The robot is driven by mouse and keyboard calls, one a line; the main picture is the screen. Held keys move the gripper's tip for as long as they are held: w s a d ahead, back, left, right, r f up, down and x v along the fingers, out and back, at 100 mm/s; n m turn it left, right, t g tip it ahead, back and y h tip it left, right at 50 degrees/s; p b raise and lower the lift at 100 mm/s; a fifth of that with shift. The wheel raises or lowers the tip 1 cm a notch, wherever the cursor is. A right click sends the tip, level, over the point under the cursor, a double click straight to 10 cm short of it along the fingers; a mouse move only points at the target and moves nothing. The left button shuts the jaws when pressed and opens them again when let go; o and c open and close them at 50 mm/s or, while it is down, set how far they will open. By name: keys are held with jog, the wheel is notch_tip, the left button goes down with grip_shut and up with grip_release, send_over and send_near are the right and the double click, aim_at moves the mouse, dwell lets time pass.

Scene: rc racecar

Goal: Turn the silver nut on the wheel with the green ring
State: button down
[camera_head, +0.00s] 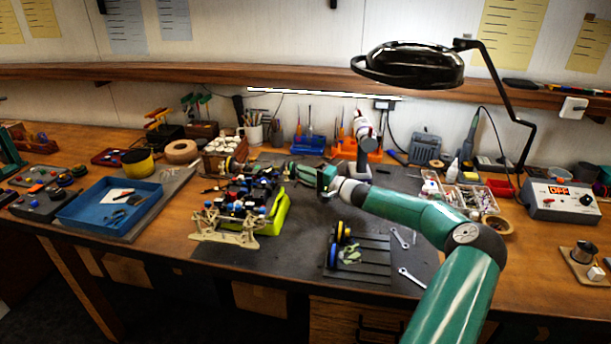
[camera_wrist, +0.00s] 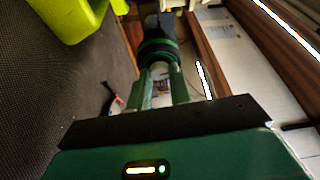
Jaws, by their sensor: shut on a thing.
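The race car (camera_head: 245,195) sits on a yellow-green stand (camera_head: 275,218) on the dark mat. In the wrist view, a dark wheel with a green ring (camera_wrist: 158,47) is straight ahead of my gripper (camera_wrist: 161,82), and its two green fingers point at the wheel's centre. The silver nut (camera_wrist: 160,69) shows as a pale bit between the fingertips, mostly hidden, and the fingers are shut on it. In the head view my gripper (camera_head: 318,176) reaches in from the right at the car's right side. Fine detail of the nut is too small to tell.
A dark rack (camera_head: 372,268) with yellow- and blue-ringed wheels lies in front, beside two wrenches (camera_head: 400,238). A beige wooden piece (camera_head: 225,227) stands before the car. A blue tray (camera_head: 85,212) is at left. A lamp (camera_head: 415,66) hangs above right.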

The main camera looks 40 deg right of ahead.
jog(key=m+g, duration=0.1)
jog(key=m, duration=0.2)
jog(key=m+g, duration=0.2)
jog(key=m, duration=0.2)
jog(key=r+m+g+y, duration=0.1)
jog(key=m+g, duration=0.1)
jog(key=m, duration=0.1)
jog(key=shift+w+d, duration=0.15)
jog(key=shift+d, duration=0.05)
jog(key=shift+m, duration=0.3)
dwell(0.4)
jog(key=c, duration=1.3)
grip_release()
jog(key=shift+o, duration=0.2)
jog(key=f+v, duration=0.1)
jog(key=v, duration=0.7)
jog(key=s+f+v, duration=0.1)
jog(key=f+v, duration=0.1)
jog(key=v, duration=0.6)
jog(key=shift+s+d+f, duration=0.15)
jog(key=shift+d+f, duration=0.1)
jog(key=shift+d, duration=0.15)
